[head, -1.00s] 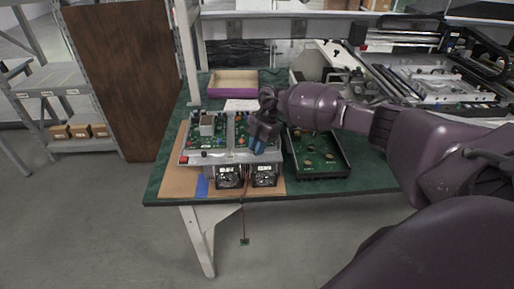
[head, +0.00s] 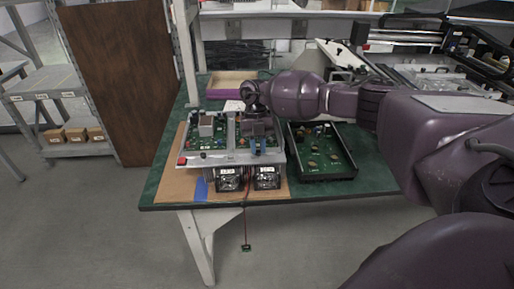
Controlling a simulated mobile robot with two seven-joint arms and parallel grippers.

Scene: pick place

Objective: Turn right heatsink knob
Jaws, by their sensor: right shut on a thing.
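The test rig (head: 204,157) stands on the green table, with two green circuit boards on top and two fans at its front. A grey heatsink block (head: 206,127) shows on the left board. My left gripper is not in view.
A black tray with a green board (head: 322,152) lies just right of the rig. A purple-sided box (head: 228,86) is at the back. A red button (head: 182,161) is on the rig's left front corner. A cable hangs over the table's front edge.

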